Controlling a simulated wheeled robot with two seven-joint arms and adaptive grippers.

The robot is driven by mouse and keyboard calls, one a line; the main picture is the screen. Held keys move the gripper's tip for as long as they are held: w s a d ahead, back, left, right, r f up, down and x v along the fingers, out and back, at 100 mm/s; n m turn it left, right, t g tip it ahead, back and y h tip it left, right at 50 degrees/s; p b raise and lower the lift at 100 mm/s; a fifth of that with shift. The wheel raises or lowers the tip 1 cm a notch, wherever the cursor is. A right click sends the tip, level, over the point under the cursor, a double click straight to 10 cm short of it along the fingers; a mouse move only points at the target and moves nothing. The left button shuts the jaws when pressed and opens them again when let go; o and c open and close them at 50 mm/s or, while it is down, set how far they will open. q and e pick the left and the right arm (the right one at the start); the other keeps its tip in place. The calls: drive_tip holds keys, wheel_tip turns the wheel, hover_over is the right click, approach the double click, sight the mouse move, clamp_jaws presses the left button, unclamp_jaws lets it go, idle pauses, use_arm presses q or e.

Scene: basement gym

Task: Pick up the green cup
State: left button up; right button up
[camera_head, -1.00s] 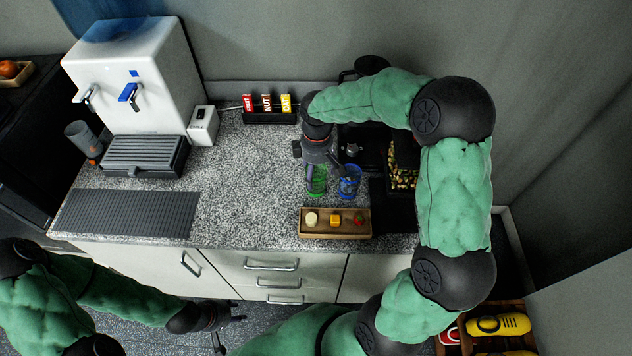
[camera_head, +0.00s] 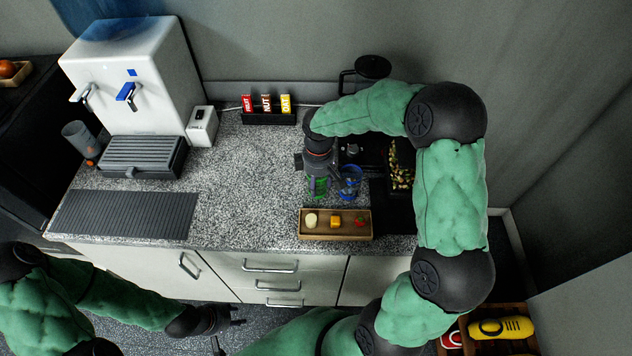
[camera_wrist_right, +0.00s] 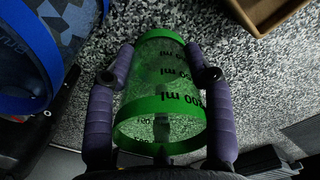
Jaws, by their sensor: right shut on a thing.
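The green cup (camera_head: 318,188) is clear with green rims and stands on the speckled counter beside a blue cup (camera_head: 349,188). In the right wrist view the green cup (camera_wrist_right: 158,95) shows dark ml marks and lies between the two purple-padded fingers. My right gripper (camera_head: 318,174) is shut on it, one finger on each side, and hides its upper part in the head view. Whether the cup is off the counter I cannot tell. My left gripper (camera_head: 238,315) is low in front of the cabinet, its fingers apart and empty.
The blue cup stands close by; its blue rim (camera_wrist_right: 30,75) shows at left in the wrist view. A wooden tray (camera_head: 335,238) with small food pieces is in front. A black rack (camera_head: 268,118) and a water dispenser (camera_head: 130,75) stand farther back. The counter left of the cup is clear.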

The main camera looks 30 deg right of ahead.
drive_tip(key=shift+s, duration=0.1)
drive_tip(key=shift+r+p, duration=0.35)
drive_tip(key=shift+r, duration=0.35)
wheel_tip(320, 180, up, 2)
drive_tip(key=shift+s+a+r+p, duration=0.15)
drive_tip(key=shift+r+p, duration=0.1)
drive_tip(key=shift+p, duration=0.15)
drive_tip(key=s+a+r+p, duration=0.2)
drive_tip(key=s+a+r, duration=0.5)
drive_tip(key=s+r, duration=0.2)
drive_tip(key=shift+s+a+p, duration=0.15)
drive_tip(key=shift+s+p, duration=0.2)
drive_tip(key=shift+s, duration=0.85)
